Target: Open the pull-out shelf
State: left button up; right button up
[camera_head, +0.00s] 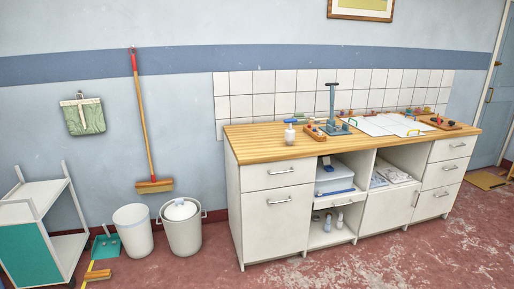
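A white cabinet (240,215) with a wooden worktop (255,143) stands against the tiled wall. In its open left-middle bay, a shallow white front (334,200) with a small handle sits below a plastic box (334,179). This may be the pull-out shelf; it looks pushed in, about level with the cabinet face. Beside the bay are a closed drawer (277,173) and a closed door (277,212), each with a bar handle. Neither of my grippers is in view.
Free red floor (370,266) lies before the cabinet. At left are a lidded bin (183,234), an open bin (134,238), a dustpan (105,245), a hand brush (98,275) and a trolley (30,255). A broom (144,120) hangs on the wall.

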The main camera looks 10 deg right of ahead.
aim_at(342, 198)
jog(key=i+l+z, duration=0.2)
jog(key=i, duration=1.45)
jog(key=j, duration=0.1)
